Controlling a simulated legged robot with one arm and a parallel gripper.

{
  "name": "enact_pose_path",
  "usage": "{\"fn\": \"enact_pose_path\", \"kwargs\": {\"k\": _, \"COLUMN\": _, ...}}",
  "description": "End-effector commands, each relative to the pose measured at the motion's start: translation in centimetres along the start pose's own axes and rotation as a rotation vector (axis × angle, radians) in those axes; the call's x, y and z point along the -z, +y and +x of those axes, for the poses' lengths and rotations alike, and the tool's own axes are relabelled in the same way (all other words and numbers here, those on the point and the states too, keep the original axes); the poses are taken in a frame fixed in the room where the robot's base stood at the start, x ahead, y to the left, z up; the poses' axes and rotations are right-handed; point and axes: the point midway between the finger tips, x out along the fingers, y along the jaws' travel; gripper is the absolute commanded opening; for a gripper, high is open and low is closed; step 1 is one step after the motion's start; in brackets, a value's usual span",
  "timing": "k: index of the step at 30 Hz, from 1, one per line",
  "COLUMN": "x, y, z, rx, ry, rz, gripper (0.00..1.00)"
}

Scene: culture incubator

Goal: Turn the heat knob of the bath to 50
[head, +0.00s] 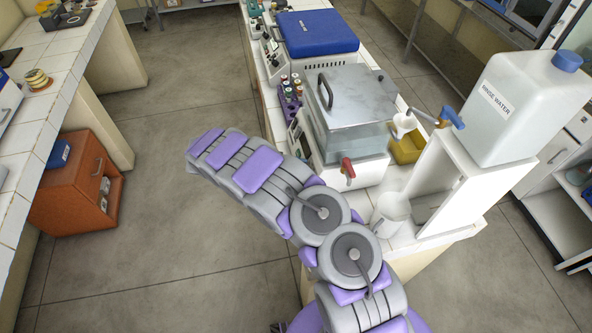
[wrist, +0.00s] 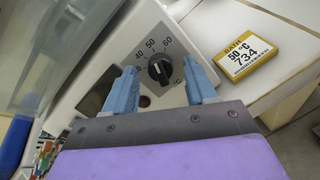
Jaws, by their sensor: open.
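The bath (head: 345,140) is a clear-walled tank with a metal lid and a white control panel (head: 300,137), partly hidden by my arm in the head view. The panel also shows in the wrist view (wrist: 115,60). Its heat knob (wrist: 160,71) is black and round, with 40, 50 and 60 printed around it. The exact pointer direction is too small to tell. My gripper (wrist: 161,80) is open in the wrist view, its two blue fingers on either side of the knob. Contact with the knob cannot be told.
A red tap (head: 347,168) sticks out from the bath. A rinse water tank (head: 515,105) stands on a white stand at right. A rack of capped tubes (head: 290,93) is left of the bath.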

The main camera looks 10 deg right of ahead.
Motion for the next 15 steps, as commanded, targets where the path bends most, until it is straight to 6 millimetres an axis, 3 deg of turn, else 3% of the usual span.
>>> {"fn": "enact_pose_path", "kwargs": {"k": 15, "x": 0.2, "y": -0.1, "z": -8.0, "rx": -0.003, "ry": 0.003, "rz": 0.0, "gripper": 0.56}}
